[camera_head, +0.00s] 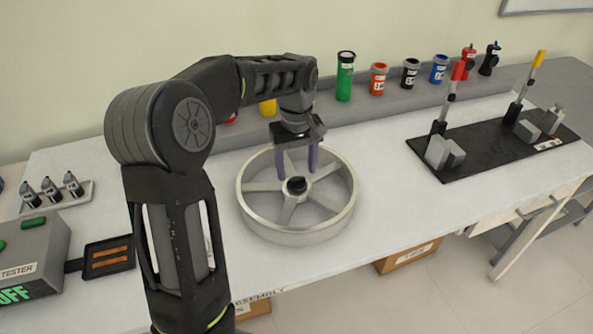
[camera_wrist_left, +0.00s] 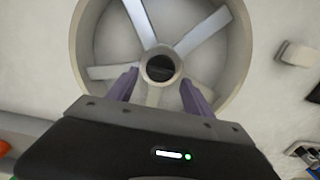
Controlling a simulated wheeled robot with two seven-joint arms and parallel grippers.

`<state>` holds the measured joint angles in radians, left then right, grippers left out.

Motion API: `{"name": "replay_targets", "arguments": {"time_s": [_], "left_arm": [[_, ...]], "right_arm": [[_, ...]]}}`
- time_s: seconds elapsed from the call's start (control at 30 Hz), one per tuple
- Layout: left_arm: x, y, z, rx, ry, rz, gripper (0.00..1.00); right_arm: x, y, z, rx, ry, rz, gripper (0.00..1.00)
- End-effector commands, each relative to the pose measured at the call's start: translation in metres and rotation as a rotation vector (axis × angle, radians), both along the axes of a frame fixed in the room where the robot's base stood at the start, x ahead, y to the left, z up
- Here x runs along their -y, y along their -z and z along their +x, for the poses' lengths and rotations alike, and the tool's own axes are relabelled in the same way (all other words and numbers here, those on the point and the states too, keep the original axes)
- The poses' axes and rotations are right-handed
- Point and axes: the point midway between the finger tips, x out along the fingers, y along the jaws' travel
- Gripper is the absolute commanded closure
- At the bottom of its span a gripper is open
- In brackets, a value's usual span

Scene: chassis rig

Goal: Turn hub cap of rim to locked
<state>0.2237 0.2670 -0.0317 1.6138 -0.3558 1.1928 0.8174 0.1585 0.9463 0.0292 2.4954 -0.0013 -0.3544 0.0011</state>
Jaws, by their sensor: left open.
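The rim (camera_head: 243,206) is a grey wheel with several spokes, lying flat on the white table. Its hub cap (camera_head: 296,186) is a small dark round piece at the centre. My left gripper (camera_head: 297,168) is open above the rim, its two purple fingers pointing down just behind the hub cap. In the left wrist view, the rim (camera_wrist_left: 236,75) fills the upper middle and the hub cap (camera_wrist_left: 160,68) sits just beyond and between the spread fingertips (camera_wrist_left: 159,78). I cannot read any lock mark on the cap. My right gripper is not in view.
A black board (camera_head: 480,165) with lever clamps lies to the right. Coloured bottles, including a green one (camera_head: 345,80), stand on a shelf behind. A tester box (camera_head: 30,255) and a small tray (camera_head: 58,197) are at the left.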

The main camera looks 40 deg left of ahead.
Motion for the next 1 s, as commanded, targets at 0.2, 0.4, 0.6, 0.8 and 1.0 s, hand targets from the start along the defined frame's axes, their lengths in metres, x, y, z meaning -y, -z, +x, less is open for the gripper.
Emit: {"name": "replay_targets", "arguments": {"time_s": [0.2,0.4,0.6,0.8,1.0], "left_arm": [[0.0,0.019,0.0,-0.001,0.0,0.001,0.4],[0.0,0.02,0.0,0.001,0.0,0.001,0.4],[0.0,0.02,0.0,0.001,0.0,0.001,0.51],[0.0,0.02,0.0,0.001,0.0,0.001,0.68],[0.0,0.02,0.0,0.001,0.0,0.001,0.84]], "right_arm": [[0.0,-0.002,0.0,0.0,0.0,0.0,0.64],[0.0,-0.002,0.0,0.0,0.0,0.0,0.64],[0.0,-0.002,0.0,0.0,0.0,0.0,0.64],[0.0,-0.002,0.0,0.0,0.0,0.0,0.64],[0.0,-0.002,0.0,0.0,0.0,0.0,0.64]]}}
